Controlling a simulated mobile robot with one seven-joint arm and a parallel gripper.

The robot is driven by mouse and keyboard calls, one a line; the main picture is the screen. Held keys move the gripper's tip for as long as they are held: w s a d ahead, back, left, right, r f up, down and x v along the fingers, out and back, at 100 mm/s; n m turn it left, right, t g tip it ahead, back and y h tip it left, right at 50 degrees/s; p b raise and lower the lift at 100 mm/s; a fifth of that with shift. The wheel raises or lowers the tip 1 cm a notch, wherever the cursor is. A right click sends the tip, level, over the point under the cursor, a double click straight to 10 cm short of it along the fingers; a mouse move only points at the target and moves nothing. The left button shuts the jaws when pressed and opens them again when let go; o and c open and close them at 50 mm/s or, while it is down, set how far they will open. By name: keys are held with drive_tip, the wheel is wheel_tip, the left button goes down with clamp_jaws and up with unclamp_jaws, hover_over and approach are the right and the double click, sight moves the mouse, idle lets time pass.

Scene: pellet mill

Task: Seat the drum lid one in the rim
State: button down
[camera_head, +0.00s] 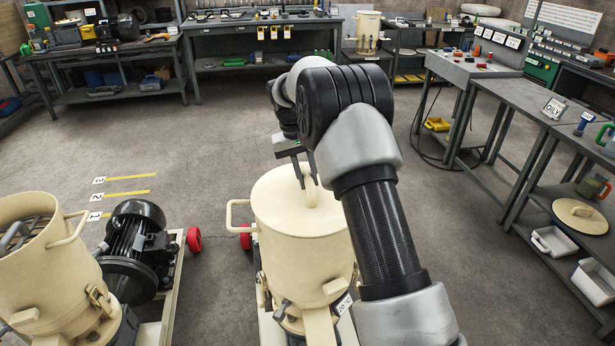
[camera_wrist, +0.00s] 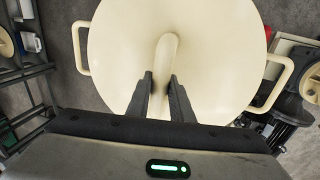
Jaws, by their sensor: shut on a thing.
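The drum lid one (camera_head: 282,197) is a cream disc with a raised bar handle. It lies over the top of a cream drum (camera_head: 300,258) with side handles, near the centre of the head view. My gripper (camera_head: 304,180) is above the lid, its fingers shut on the lid's handle. The wrist view shows my gripper (camera_wrist: 160,84) with a finger on each side of the near end of the handle, and the lid (camera_wrist: 125,45) filling the middle. The lid covers the drum's opening, so the rim is hidden. I cannot tell whether the lid is fully down in it.
An open cream drum (camera_head: 30,235) stands at the left beside a black motor (camera_head: 137,235). Another cream lid (camera_head: 580,215) lies on the lower shelf of the right bench (camera_head: 535,105). White bins stand near it. The floor between the benches is mostly clear.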

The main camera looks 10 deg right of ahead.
drive_tip(key=shift+f, duration=0.3)
idle(1.0)
drive_tip(key=c, duration=1.5)
unclamp_jaws()
drive_tip(key=shift+o, duration=1.4)
drive_tip(key=shift+f, duration=0.25)
drive_tip(key=o, duration=0.3)
drive_tip(key=shift+r, duration=0.1)
